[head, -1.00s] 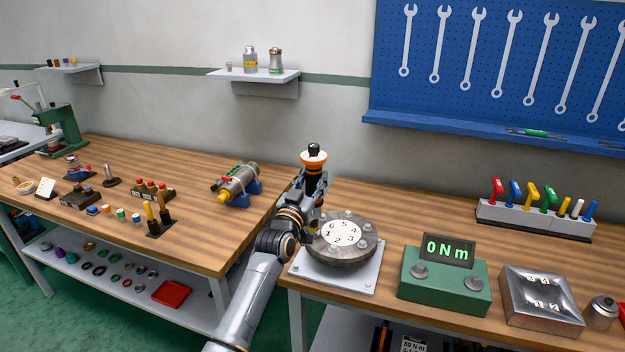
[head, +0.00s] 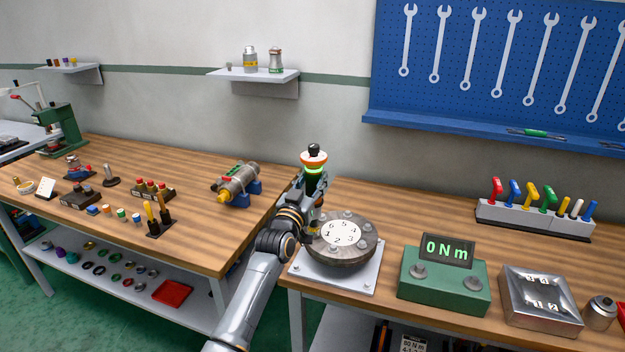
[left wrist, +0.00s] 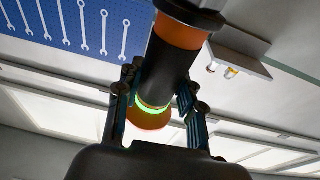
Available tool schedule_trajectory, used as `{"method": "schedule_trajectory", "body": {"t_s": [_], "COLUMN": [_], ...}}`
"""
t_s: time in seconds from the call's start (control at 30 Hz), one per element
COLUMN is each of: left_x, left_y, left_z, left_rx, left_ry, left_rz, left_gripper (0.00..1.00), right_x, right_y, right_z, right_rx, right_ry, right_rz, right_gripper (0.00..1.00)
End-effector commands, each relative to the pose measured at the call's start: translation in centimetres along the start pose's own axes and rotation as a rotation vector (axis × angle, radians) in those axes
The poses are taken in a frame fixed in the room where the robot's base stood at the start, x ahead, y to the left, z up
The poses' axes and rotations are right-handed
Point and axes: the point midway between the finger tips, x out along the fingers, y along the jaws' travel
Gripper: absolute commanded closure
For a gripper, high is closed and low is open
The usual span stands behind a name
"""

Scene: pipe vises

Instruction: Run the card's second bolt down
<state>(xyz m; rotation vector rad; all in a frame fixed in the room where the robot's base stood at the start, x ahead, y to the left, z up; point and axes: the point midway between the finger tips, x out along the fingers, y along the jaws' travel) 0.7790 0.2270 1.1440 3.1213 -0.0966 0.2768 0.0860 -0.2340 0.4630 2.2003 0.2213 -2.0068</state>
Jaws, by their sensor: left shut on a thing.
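My left gripper (head: 313,192) is shut on an upright power driver (head: 314,158) with a black body, orange bands and a glowing green ring. The driver also shows between the fingers in the left wrist view (left wrist: 166,68). It stands at the left rim of a round dark flange (head: 345,262), which has bolts around a white disc (head: 341,234) numbered 1 to 6. The driver's lower end and any bolt under it are hidden by my gripper. A card (head: 413,344) on the lower shelf is cut off; it shows "80 N m". My right gripper is out of view.
Right of the flange are a green box with a display (head: 447,252) reading 0 N m, a metal block (head: 541,299) and a rack of coloured handles (head: 535,219). A cylindrical vise piece (head: 238,184) lies on the left bench. The bench behind the display is clear.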

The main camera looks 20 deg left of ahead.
Motion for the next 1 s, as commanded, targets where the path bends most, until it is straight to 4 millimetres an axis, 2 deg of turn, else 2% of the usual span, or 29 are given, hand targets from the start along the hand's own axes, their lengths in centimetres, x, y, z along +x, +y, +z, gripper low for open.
{"method": "schedule_trajectory", "body": {"t_s": [0.7,1.0], "left_x": [0.8,0.9], "left_y": [0.0,0.0], "left_z": [-4.6,-5.2], "left_rx": [0.000,0.000], "left_ry": [0.011,0.012], "left_rz": [-0.001,-0.001], "left_gripper": [1.00,1.00], "right_x": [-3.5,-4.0], "right_y": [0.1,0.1], "right_z": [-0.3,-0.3], "right_rx": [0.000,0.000], "right_ry": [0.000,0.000], "right_rz": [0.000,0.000], "right_gripper": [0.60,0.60]}}
